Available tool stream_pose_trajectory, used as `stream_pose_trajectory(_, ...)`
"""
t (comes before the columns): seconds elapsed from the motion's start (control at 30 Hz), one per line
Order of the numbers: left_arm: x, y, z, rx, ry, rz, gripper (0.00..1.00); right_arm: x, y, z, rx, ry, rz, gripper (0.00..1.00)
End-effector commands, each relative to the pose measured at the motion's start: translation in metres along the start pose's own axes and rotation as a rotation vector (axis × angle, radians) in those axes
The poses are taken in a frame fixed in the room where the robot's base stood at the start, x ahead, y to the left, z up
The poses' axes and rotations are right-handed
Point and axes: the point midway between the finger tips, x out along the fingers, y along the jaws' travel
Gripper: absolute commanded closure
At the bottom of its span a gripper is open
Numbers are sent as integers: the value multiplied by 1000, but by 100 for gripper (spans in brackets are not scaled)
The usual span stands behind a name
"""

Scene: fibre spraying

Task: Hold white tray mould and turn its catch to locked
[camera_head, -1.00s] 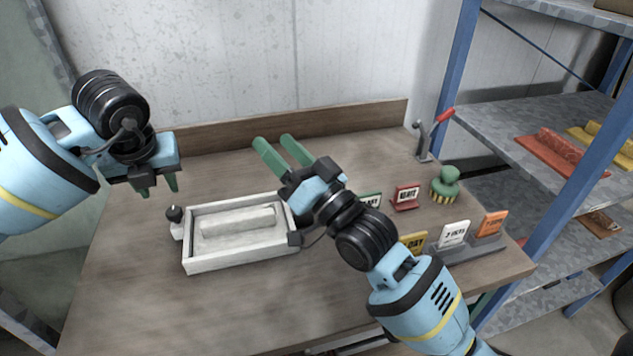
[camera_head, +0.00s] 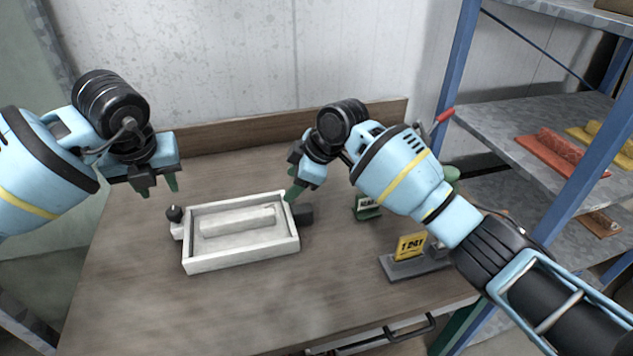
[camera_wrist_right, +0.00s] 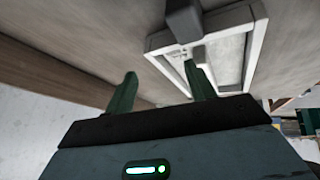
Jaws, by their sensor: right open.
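The white tray mould (camera_head: 241,262) lies on the table, a pale raised bar (camera_head: 237,221) along its middle. A black round knob (camera_head: 174,213) stands at its left end and a dark block (camera_head: 304,214) sticks out at its right end; I cannot tell which is the catch or how it is set. My right gripper (camera_head: 293,194) is open, pointing down above the mould's right back corner. In the right wrist view its fingers (camera_wrist_right: 159,76) are apart with nothing between them; the dark block (camera_wrist_right: 183,20) is beyond. My left gripper (camera_head: 158,188) is open and empty, left of and above the knob.
A yellow sign (camera_head: 411,246) on a grey stand and a green-framed sign (camera_head: 368,206) stand to the right, partly behind my right arm. A blue-posted shelf (camera_head: 600,150) is further right. A wooden board (camera_head: 230,138) edges the table's back. The table front is clear.

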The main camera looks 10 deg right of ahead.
Motion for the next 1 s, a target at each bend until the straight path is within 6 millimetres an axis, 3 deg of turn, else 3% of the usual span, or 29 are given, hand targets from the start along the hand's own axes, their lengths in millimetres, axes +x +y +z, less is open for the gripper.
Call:
stream_pose_trajectory(0.23, 0, 0, 0, 0, 0, 0, 64, -24, -9, 31, -156, -86, -258, 45)
stream_pose_trajectory(0.53, 0, 0, 0, 0, 0, 0, 64, -34, -14, 37, -205, -90, -335, 45)
stream_pose_trajectory(0.73, 0, 0, 0, 0, 0, 0, 64, -22, -18, 38, -204, -90, -334, 45)
stream_pose_trajectory(1.0, 0, 0, 0, 0, 0, 0, 64, 13, -30, 43, -203, -90, -334, 45)
